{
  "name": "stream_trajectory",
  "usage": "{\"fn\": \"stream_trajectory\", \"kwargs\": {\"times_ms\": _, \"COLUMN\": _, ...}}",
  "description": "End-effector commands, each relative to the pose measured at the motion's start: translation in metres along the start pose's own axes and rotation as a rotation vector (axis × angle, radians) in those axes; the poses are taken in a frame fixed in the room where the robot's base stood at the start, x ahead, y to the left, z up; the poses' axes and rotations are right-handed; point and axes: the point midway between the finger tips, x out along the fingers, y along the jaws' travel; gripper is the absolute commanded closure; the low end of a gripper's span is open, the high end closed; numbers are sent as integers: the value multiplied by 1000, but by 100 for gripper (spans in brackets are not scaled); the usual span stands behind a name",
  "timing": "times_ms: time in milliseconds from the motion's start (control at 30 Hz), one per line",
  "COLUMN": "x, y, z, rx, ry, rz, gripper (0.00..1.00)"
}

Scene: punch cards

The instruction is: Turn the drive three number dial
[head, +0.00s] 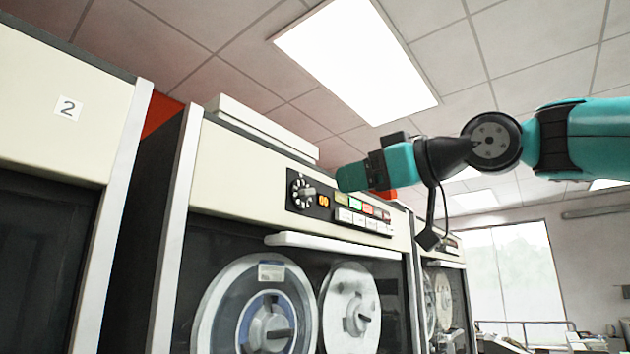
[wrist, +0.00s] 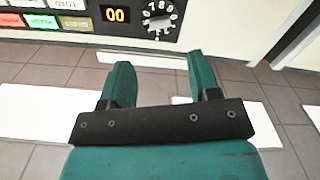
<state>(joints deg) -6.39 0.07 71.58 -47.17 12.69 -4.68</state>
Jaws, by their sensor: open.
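The number dial (head: 302,193) is a round black knob with white digits and a pale grip, at the left end of the control panel on the middle tape drive (head: 240,160). No drive number shows on that cabinet. My gripper (head: 342,178) is just right of the dial in the head view. In the wrist view its two teal fingers (wrist: 159,60) are apart, with nothing between them, and the dial lies beyond their tips. No contact shows.
Beside the dial an orange display (wrist: 115,15) reads 00. A row of coloured and white buttons (head: 362,220) runs right of it. A pale handle bar (head: 330,246) juts out below the panel. A cabinet marked 2 (head: 67,108) stands left; another drive (head: 443,262) stands right.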

Motion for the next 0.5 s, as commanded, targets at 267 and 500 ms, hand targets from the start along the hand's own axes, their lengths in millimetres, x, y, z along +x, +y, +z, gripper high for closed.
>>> {"fn": "stream_trajectory", "kwargs": {"times_ms": 267, "x": 60, "y": 0, "z": -3, "rx": 2, "ry": -2, "rz": -4, "gripper": 44}}
{"fn": "stream_trajectory", "kwargs": {"times_ms": 500, "x": 85, "y": 0, "z": -1, "rx": 1, "ry": 0, "rz": 0, "gripper": 44}}
